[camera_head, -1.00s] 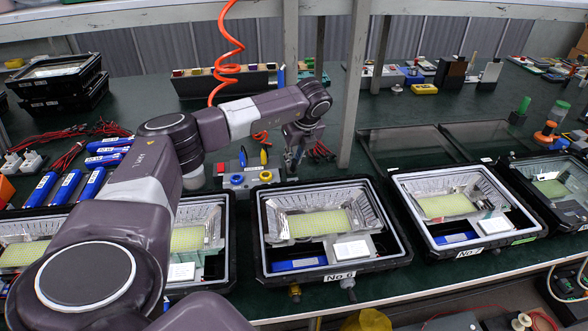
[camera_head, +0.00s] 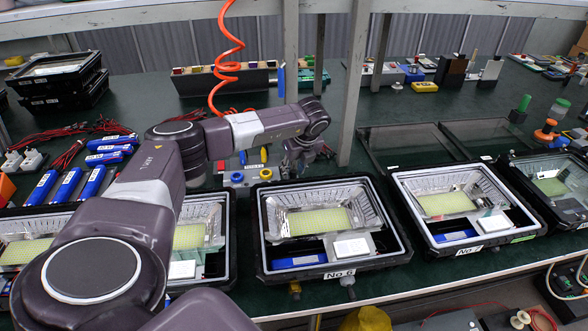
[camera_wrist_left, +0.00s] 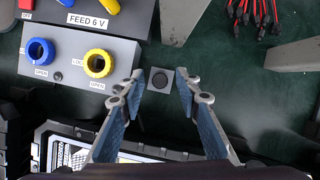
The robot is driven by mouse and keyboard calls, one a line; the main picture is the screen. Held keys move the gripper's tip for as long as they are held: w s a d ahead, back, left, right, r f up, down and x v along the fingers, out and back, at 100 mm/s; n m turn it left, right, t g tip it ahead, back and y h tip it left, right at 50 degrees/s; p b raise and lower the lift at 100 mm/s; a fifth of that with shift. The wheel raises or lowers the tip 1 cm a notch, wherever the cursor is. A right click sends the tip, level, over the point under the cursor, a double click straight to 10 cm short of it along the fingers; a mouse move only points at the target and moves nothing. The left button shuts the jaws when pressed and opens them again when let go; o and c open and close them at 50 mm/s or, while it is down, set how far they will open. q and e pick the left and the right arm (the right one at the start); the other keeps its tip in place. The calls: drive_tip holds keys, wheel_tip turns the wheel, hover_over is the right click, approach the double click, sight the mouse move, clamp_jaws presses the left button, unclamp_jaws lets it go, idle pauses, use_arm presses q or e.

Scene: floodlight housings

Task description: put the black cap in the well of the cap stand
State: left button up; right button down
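A small grey square block (camera_wrist_left: 166,90), which looks like the cap stand, shows in the left wrist view with a round black disc (camera_wrist_left: 159,79) at its middle. I cannot tell whether the disc is the black cap seated in the well or the dark well itself. My left gripper (camera_wrist_left: 160,83) is open, its fingertips apart on either side of the block in that view, with nothing seen held between them. In the head view the left gripper (camera_head: 299,164) points down behind the No.6 housing, and the stand cannot be made out there. My right gripper is not in view.
A grey box with a blue ring (camera_wrist_left: 40,51) and a yellow ring (camera_wrist_left: 98,63) stands close left of the block. Red-tipped cables (camera_wrist_left: 262,14) and a grey post foot (camera_wrist_left: 293,55) are to the right. The No.6 housing (camera_head: 392,250) is in front.

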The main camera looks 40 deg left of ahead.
use_arm(q)
drive_tip(key=shift+r, duration=0.15)
drive_tip(key=shift+r, duration=0.2)
drive_tip(key=b+v, duration=0.1)
drive_tip(key=v, duration=1)
drive_tip(key=shift+d+r+b, duration=0.25)
drive_tip(key=shift+r+b, duration=0.05)
